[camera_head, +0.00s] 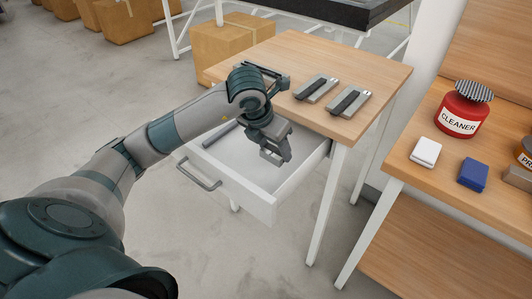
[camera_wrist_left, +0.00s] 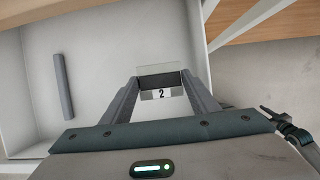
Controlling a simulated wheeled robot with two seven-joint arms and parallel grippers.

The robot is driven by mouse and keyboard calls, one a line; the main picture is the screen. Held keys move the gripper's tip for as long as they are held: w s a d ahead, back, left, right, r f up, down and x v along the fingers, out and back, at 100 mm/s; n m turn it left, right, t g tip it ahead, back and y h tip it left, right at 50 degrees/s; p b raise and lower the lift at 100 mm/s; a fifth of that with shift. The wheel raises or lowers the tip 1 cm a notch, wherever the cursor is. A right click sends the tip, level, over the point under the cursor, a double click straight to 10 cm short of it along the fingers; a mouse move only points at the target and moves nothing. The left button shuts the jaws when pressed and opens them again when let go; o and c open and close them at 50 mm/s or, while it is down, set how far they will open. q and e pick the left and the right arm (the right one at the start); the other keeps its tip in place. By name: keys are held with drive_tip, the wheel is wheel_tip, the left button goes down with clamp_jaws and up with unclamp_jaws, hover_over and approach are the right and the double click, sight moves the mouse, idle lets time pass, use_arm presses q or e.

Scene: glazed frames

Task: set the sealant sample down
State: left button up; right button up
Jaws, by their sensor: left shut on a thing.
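My left gripper (camera_head: 275,155) is over the open white drawer (camera_head: 262,208), fingers pointing down. In the left wrist view the left gripper (camera_wrist_left: 164,98) is shut on a small sealant sample (camera_wrist_left: 160,79), which has a dark band and a white label reading 2. The sample is above the drawer's right part; I cannot tell its height over the floor. In the head view the fingers hide most of it. Two similar grey samples with black strips, a nearer one (camera_head: 349,101) and a farther one (camera_head: 316,88), lie on the wooden table top. My right gripper is not in view.
A dark grey bar (camera_wrist_left: 63,86) lies in the drawer's left part; the drawer floor between it and the gripper is bare. Another grey item (camera_head: 270,72) on the table is partly behind my arm. A right-hand shelf holds a red cleaner jar (camera_head: 462,109), a white block (camera_head: 425,151) and a blue block (camera_head: 473,174).

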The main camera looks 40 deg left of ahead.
use_arm(q)
drive_tip(key=a, duration=0.1)
drive_tip(key=w+a+f, duration=0.1)
drive_tip(key=a+f, duration=0.1)
drive_tip(key=shift+w+a+f, duration=0.1)
drive_tip(key=shift+w+a, duration=0.05)
drive_tip(key=shift+w, duration=0.2)
drive_tip(key=shift+w+a+f, duration=0.15)
drive_tip(key=shift+a, duration=0.05)
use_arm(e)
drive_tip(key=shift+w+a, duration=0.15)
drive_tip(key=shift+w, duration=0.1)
use_arm(q)
drive_tip(key=shift+f, duration=0.2)
wheel_tip(320, 180, down, 4)
drive_tip(key=shift+r+p, duration=0.25)
drive_tip(key=shift+p, duration=0.4)
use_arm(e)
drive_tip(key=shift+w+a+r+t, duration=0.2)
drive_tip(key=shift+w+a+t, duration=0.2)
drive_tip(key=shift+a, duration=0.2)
use_arm(q)
drive_tip(key=shift+f, duration=0.2)
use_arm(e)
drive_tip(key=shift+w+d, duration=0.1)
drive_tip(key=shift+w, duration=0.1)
